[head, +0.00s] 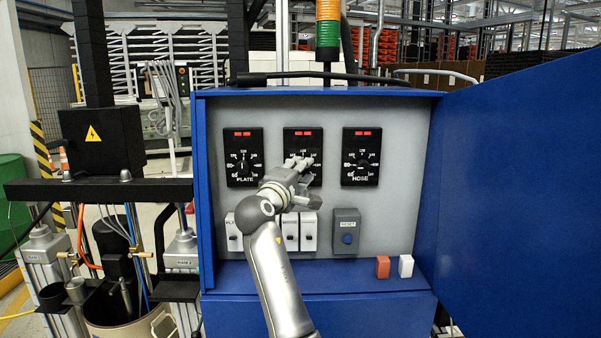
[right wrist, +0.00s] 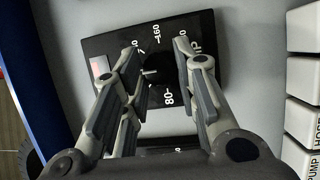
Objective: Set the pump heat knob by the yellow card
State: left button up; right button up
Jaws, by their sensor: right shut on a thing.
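The pump heat dial is the middle black panel (head: 303,142) in the blue cabinet, between the PLATE dial (head: 243,150) and the HOSE dial (head: 361,150). My right gripper (head: 299,164) is at its face and covers its lower middle and its knob in the head view. In the right wrist view the two fingers (right wrist: 158,58) stand on either side of the dark knob (right wrist: 150,72), shut on it. Printed numbers such as 80 and 160 show around it. The knob's exact setting is hard to read. No yellow card shows in either view. My left gripper is out of view.
White switches (head: 307,232) sit below the dials, partly behind my right arm. A grey RESET box (head: 346,232) is to their right. A red block (head: 382,267) and a white block (head: 405,266) stand on the blue ledge. The open blue door (head: 520,190) bounds the right side.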

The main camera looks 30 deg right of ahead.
jog(key=shift+r, duration=0.25)
jog(key=o, duration=1)
jog(key=shift+w+f, duration=0.15)
jog(key=shift+f, duration=0.05)
jog(key=shift+o, duration=0.2)
jog(key=v, duration=1.2)
jog(key=shift+f, duration=0.1)
